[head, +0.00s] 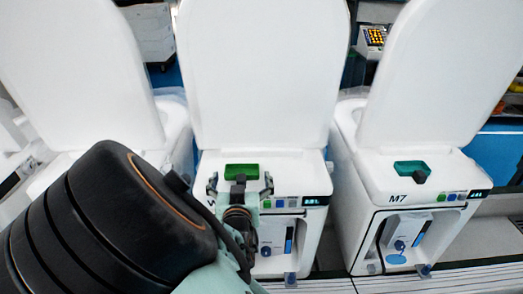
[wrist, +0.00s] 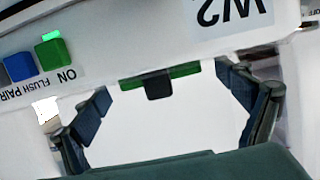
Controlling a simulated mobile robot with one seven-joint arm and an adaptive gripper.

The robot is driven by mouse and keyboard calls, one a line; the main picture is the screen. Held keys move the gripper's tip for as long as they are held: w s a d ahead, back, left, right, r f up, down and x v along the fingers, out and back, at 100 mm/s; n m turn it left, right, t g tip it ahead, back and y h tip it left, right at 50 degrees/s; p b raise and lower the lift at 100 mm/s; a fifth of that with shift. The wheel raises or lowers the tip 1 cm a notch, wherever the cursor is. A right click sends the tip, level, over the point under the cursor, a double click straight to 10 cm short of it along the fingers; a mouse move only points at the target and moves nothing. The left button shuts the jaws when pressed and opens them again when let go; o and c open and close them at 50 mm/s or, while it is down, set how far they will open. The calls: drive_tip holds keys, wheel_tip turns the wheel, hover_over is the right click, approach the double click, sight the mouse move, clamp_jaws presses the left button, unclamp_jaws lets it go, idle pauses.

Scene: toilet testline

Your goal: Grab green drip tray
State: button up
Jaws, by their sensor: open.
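The green drip tray (head: 242,170) sits in the top front of the middle white toilet unit. A dark tab (wrist: 159,87) projects from its front. In the wrist view, a thin green edge of the tray (wrist: 186,71) shows behind the tab. My gripper (head: 240,182) is open in front of the tray, with its fingers spread to either side of it. Most of the tray's body is hidden there.
The middle unit's raised white lid (head: 262,75) stands behind the tray. Coloured buttons (wrist: 52,54) and a W2 label (wrist: 235,12) are close to the fingers. The right-hand unit, marked M7 (head: 398,198), has a teal tray (head: 411,167). My arm covers much of the lower left.

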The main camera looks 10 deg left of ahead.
drive_tip(key=shift+w, duration=0.25)
drive_tip(key=shift+c, duration=0.7)
drive_tip(key=c, duration=1.2)
drive_tip(key=shift+r, duration=0.2)
